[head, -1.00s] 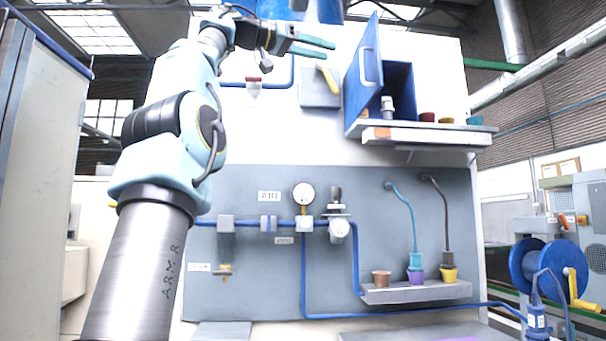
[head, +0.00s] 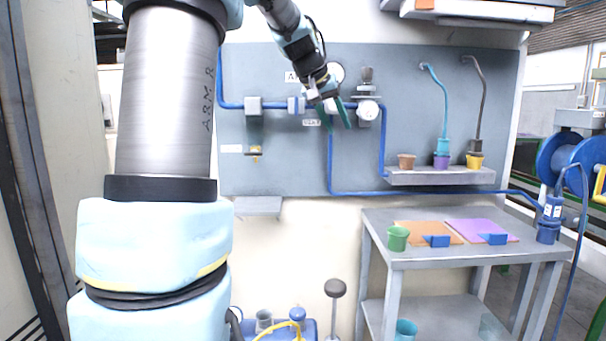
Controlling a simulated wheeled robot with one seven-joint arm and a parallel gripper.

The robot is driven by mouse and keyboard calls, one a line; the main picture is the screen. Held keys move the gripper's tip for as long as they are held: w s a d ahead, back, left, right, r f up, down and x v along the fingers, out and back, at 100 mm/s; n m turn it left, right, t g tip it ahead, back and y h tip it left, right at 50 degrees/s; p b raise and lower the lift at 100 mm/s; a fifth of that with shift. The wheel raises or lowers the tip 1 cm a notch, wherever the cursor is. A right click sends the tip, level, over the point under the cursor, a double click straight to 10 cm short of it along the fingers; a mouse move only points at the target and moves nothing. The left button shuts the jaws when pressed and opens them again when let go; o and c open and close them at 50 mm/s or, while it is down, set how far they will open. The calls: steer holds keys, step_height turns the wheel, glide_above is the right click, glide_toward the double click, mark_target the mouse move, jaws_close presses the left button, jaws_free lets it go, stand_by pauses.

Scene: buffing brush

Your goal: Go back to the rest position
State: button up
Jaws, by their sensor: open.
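My gripper (head: 335,116) is in the upper middle of the head view, in front of the grey wall panel (head: 285,165). Its two green fingers point down and are spread apart, with nothing between them. It overlaps the blue pipe and the gauge area in the picture; I cannot tell how far it is from the panel. My arm fills the left side and comes down to the gripper from above.
A small shelf (head: 440,178) holds several cups. A blue hose reel (head: 565,160) stands far right.

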steer(key=s+a+f+g+y, duration=0.1)
steer(key=s+a+f, duration=0.4)
steer(key=s+f, duration=0.3)
steer(key=s+a+f+n+g+y+p, duration=0.1)
steer(key=s+a+f+y, duration=0.1)
steer(key=s+a+f, duration=0.3)
steer(key=s+a+f+n+g+y+p, duration=0.1)
steer(key=s+a+f, duration=0.4)
steer(key=s+f, duration=0.8)
steer(key=shift+f+g+y, duration=0.25)
steer(key=shift+g+y, duration=0.35)
